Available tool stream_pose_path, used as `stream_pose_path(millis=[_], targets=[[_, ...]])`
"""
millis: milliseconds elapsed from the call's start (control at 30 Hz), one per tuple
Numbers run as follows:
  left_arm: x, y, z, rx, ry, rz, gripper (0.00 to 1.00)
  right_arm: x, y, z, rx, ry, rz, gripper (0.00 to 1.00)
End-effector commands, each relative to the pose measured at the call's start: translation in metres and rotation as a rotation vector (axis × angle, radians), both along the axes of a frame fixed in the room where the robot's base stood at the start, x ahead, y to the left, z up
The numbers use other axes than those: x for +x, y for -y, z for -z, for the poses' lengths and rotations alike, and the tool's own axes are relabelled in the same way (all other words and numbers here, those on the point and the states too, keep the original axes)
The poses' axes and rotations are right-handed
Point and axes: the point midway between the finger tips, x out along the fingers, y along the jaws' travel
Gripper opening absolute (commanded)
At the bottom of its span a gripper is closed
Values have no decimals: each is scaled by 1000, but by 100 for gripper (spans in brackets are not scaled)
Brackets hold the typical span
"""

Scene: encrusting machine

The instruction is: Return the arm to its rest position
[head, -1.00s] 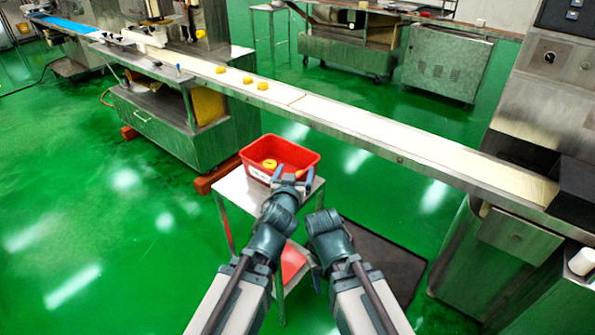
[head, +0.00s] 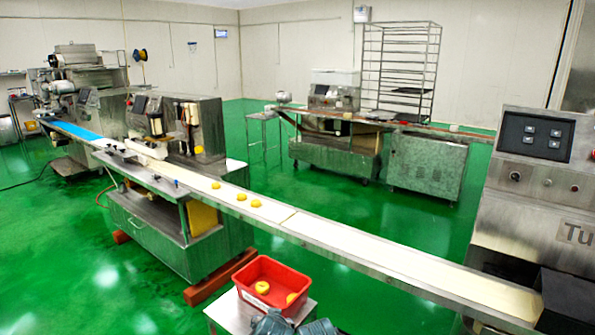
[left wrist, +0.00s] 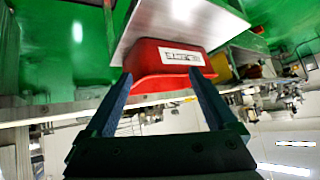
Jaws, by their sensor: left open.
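My left gripper (left wrist: 160,88) is open and empty in the left wrist view, its two dark fingers spread. The red bin (left wrist: 150,88) with a white label shows beyond and between them, upside down in that picture. In the head view only the tops of two dark teal parts of my arms show at the bottom edge, below the red bin (head: 262,272); no fingers are seen there. The bin stands on a small metal table (head: 222,309) and holds yellow pieces (head: 262,287). My right gripper's jaws are not seen.
A long conveyor (head: 345,243) runs behind the bin, with three yellow pieces (head: 241,196) on it. The encrusting machine (head: 170,120) stands at left. A steel control cabinet (head: 530,190) is at right. Green floor (head: 100,280) is open at lower left.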

Motion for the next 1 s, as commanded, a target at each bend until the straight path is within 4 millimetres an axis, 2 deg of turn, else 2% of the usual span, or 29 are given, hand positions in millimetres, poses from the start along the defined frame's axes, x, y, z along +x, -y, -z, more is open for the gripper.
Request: stream_pose_path(millis=[33, 100, 300, 433, 600, 1000], targets=[[-17, -1, -21, 21, -103, -1, 91, 0, 0, -36, 0, 0, 0, 50], [-44, -2, -24, 50, -255, 11, 91, 0, 0, -59, 0, 0, 0, 50], [-120, 2, -41, 97, -634, 99, 91, 0, 0, -108, 0, 0, 0, 50], [-153, 5, -53, 107, -787, 154, 91, 0, 0, -124, 0, 0, 1, 50], [-171, 7, -58, 111, -872, 190, 91, 0, 0, -129, 0, 0, 1, 50], [-173, 7, -56, 111, -877, 192, 91, 0, 0, -128, 0, 0, 1, 50]])
